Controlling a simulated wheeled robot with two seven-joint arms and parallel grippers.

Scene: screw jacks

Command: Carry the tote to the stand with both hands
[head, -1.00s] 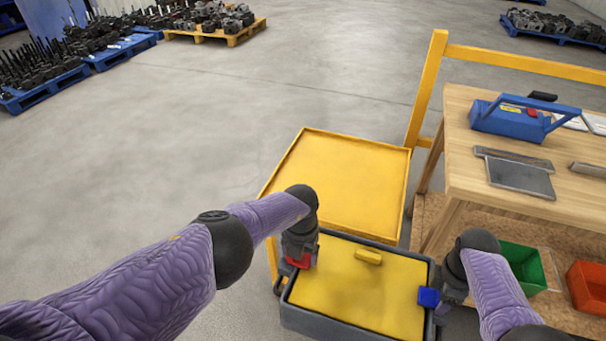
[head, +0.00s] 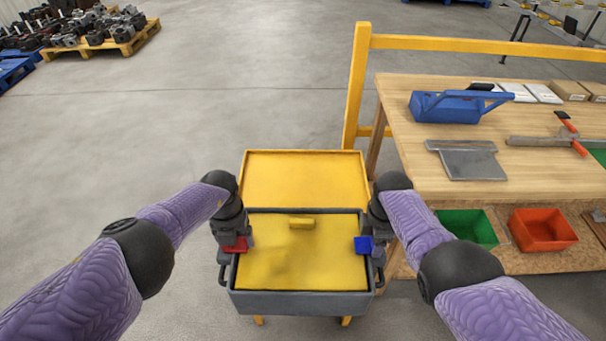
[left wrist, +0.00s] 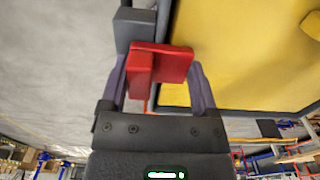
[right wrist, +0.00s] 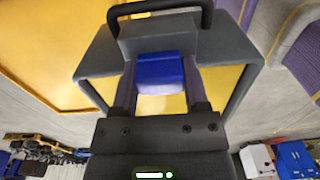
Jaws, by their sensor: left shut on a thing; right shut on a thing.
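The grey tote (head: 300,302) with a yellow inside and a small yellow block (head: 301,223) is held level between my two grippers. My left gripper (head: 236,243) is shut at the tote's left side on a red grip (left wrist: 160,66). My right gripper (head: 366,244) is shut at the right side on a blue grip (right wrist: 160,70). The yellow stand (head: 305,178) shows just beyond the tote, with its legs below it. The tote hides the near part of the stand's top. I cannot tell whether the tote touches it.
A yellow rail (head: 358,90) rises behind.

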